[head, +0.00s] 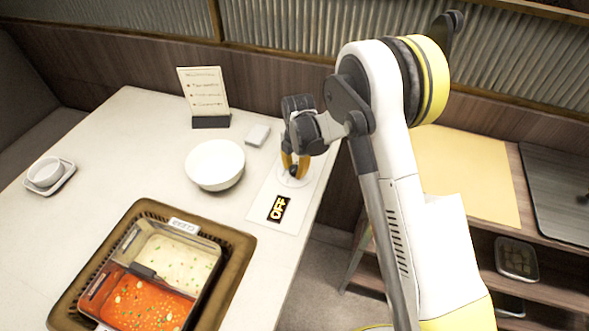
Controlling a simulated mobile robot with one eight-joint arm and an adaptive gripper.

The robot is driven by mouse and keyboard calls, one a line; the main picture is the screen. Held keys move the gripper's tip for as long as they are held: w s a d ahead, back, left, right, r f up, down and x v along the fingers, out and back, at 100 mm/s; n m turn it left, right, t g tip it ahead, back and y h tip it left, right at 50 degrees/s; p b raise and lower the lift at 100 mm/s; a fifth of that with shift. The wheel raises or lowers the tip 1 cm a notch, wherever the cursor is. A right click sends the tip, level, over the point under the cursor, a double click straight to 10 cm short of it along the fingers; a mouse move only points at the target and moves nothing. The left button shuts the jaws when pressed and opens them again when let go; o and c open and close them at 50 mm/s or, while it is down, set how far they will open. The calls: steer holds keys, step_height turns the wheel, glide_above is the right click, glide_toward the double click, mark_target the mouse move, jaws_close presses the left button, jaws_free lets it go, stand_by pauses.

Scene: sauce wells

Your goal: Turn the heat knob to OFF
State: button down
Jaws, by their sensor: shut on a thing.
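The heat knob (293,171) is a small dark knob on a pale round base, set in a white control panel (257,212) near the table's right edge.
A white bowl (215,165) stands just left of the panel. A divided pot (148,268) with red and pale broth sits in a brown frame at the front. A menu stand (205,97) and a small white box (257,135) are behind. A wooden side shelf (465,175) stands at right.

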mark_target(296, 170)
steer(key=shift+s, duration=0.1)
steer(key=c, duration=1)
jaws_free()
step_height(296, 170, up, 12)
steer(key=shift+s+d, duration=0.2)
